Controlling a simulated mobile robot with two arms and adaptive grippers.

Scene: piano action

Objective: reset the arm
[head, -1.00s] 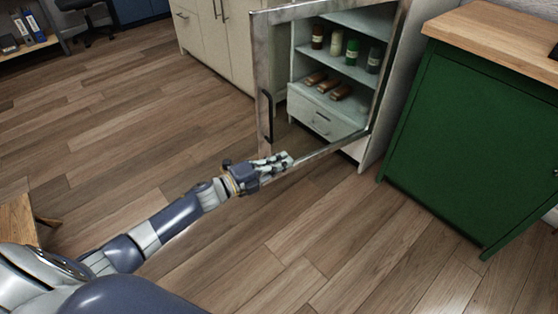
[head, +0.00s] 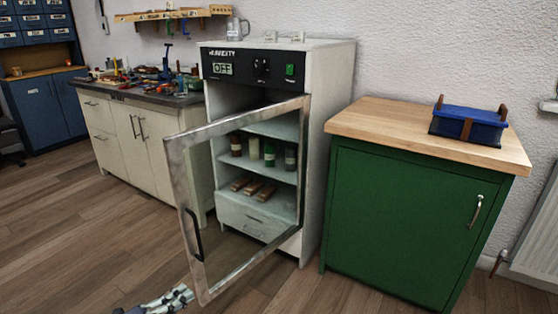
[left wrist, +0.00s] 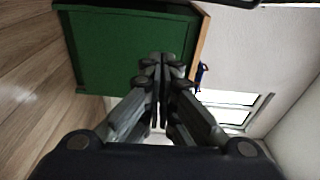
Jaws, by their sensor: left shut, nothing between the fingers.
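My left gripper (head: 178,297) shows at the bottom edge of the head view, just left of the lower corner of the open glass cabinet door (head: 250,262). It is shut and empty; in the left wrist view its fingers (left wrist: 162,65) lie together in front of the green cabinet (left wrist: 110,45). Most of my left arm is out of the head view. My right gripper is not in view.
The humidity cabinet (head: 338,130) stands open with bottles and wooden blocks on its shelves. A green cabinet (head: 400,220) with a wooden top bears a blue box (head: 468,128). A cluttered workbench (head: 112,155) stands at the left. Wooden floor (head: 80,240) is free at front left.

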